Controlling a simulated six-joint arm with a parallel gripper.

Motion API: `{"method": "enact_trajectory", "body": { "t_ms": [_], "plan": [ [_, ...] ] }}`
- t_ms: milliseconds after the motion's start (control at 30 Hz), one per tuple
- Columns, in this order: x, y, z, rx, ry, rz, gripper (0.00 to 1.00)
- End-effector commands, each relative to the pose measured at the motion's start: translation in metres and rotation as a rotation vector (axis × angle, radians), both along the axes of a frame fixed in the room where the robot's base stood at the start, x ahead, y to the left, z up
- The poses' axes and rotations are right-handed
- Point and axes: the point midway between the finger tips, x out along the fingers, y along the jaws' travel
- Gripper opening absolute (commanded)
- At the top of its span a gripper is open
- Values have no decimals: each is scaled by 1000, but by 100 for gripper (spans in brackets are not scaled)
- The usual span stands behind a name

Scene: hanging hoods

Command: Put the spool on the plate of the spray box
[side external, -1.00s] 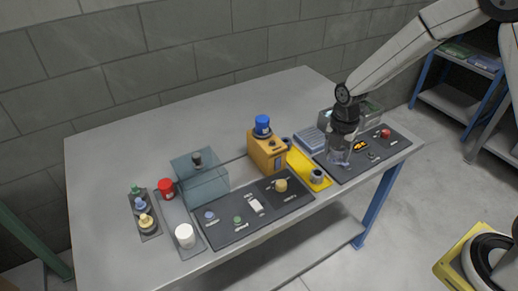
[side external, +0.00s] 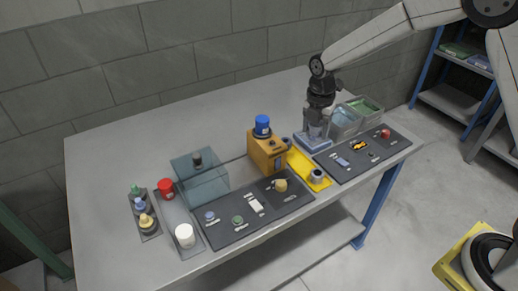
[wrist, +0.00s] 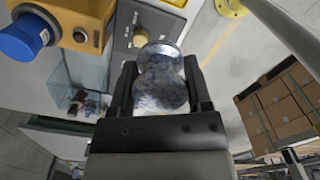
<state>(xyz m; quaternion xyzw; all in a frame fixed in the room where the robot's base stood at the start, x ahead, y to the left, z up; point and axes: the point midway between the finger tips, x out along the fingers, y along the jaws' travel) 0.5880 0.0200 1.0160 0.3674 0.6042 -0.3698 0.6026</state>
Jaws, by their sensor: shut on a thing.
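My gripper (side external: 318,132) is shut on a shiny, speckled grey piece with two round ends, which looks like the spool (wrist: 162,85). In the wrist view it sits between the two fingers (wrist: 161,92). In the side view my gripper is above or at the blue-grey tray (side external: 312,146); whether the held piece touches the tray I cannot tell. A clear box (side external: 202,188) with a dark knob on top, probably the spray box, stands left of centre, well to the left of my gripper. Its plate cannot be made out.
An orange box (side external: 266,153) with a blue cap (side external: 262,126) stands between my gripper and the clear box. A yellow tray (side external: 300,164), dark control panels (side external: 235,222), a red knob (side external: 166,189) and a white cylinder (side external: 185,235) are around. The back of the table is clear.

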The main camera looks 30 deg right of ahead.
Motion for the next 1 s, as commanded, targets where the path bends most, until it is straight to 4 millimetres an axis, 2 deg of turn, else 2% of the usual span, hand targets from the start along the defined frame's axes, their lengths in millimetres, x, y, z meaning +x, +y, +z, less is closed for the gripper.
{"method": "enact_trajectory", "body": {
  "t_ms": [200, 500, 1000],
  "plan": [
    [37, 22, 1, 1, -3, 74, 0],
    [77, 54, 1, 1, -3, 175, 0],
    [125, 113, -1, 2, -3, 341, 0]
  ]
}}
